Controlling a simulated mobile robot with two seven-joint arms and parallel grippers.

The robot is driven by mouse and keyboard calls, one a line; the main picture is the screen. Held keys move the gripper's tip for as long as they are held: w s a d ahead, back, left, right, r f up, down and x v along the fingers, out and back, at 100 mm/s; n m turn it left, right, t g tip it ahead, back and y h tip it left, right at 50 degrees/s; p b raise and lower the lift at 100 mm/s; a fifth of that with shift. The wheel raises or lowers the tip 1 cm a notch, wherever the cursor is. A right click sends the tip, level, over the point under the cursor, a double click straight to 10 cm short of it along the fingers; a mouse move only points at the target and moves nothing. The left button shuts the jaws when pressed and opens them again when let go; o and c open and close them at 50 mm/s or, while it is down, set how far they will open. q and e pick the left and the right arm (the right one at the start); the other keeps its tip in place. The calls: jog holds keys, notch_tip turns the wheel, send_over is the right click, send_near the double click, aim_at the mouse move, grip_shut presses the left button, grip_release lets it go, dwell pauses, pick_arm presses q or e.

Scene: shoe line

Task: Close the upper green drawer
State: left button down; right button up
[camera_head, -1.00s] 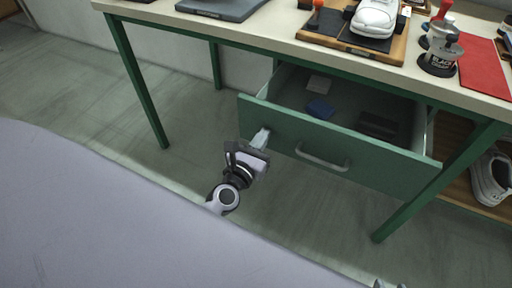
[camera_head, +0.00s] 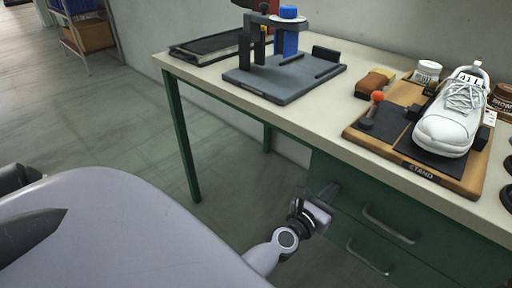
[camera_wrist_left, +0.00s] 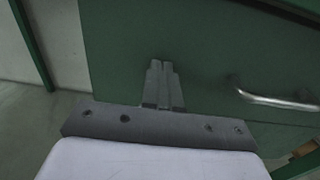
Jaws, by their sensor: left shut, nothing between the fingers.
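The upper green drawer (camera_head: 415,228) is under the bench top, and its front looks flush with the cabinet. Its grey bar handle (camera_head: 388,226) faces me, and the inside of the drawer is hidden. My left gripper (camera_head: 329,191) is shut and empty, at the left part of the drawer front. In the left wrist view the closed fingers (camera_wrist_left: 162,83) point at the green front (camera_wrist_left: 200,55), left of the handle (camera_wrist_left: 275,101). I cannot tell whether the fingertips touch it. My right gripper is not in view.
A second drawer handle (camera_head: 368,258) is below. On the bench (camera_head: 225,75) are a grey clamp fixture (camera_head: 285,78), a wooden stand (camera_head: 455,180) with a white shoe (camera_head: 452,125), a brush and jars.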

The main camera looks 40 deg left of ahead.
pick_arm(q)
jog(key=shift+w+r, duration=0.2)
jog(key=shift+r, duration=0.05)
jog(key=shift+s, duration=0.1)
jog(key=s, duration=0.7)
jog(key=shift+s+f, duration=0.2)
jog(key=shift+f, duration=0.05)
